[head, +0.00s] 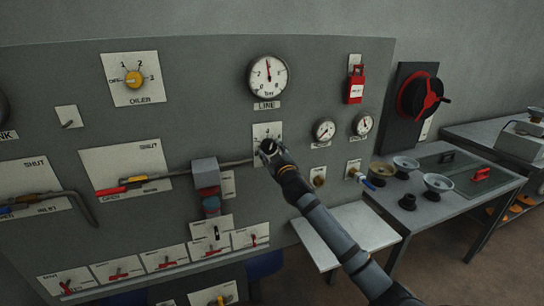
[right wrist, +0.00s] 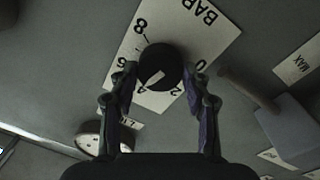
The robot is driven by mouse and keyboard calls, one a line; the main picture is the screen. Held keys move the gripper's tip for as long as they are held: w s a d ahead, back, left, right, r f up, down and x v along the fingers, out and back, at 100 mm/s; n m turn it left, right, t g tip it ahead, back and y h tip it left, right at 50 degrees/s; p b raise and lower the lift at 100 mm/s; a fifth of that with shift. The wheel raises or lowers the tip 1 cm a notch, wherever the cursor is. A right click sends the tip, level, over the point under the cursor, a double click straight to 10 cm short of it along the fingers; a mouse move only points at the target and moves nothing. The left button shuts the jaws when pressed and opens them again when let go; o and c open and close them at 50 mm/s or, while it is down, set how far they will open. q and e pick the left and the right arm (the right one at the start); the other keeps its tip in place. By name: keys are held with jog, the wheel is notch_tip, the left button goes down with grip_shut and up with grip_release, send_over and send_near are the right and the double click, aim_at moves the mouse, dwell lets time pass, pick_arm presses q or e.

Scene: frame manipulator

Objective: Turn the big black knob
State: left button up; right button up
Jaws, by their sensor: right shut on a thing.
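The big black knob (right wrist: 162,62) sits on a white plate (right wrist: 207,38) marked BAR with numbers around it. Its white pointer line points toward the 4. My right gripper (right wrist: 159,76) is shut on the knob, one finger on each side. In the head view the right gripper (head: 268,150) reaches the plate below the LINE gauge (head: 268,77) and hides most of the knob. The gauge needle points nearly straight up. My left gripper is not in view.
A pipe with a grey block (head: 205,172) runs just left of the plate. A yellow OILER knob (head: 134,78) is at upper left, a red padlock tag (head: 356,86) at upper right. A table with several bowls (head: 438,183) stands right of the panel.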

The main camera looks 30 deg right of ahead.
jog(key=m+b, duration=0.2)
jog(key=m, duration=0.3)
jog(key=shift+f, duration=0.2)
jog(key=shift+r+m+b, duration=0.1)
jog(key=shift+m+b, duration=0.8)
jog(key=shift+m, duration=0.9)
jog(key=o, duration=1.2)
jog(key=shift+c, duration=0.2)
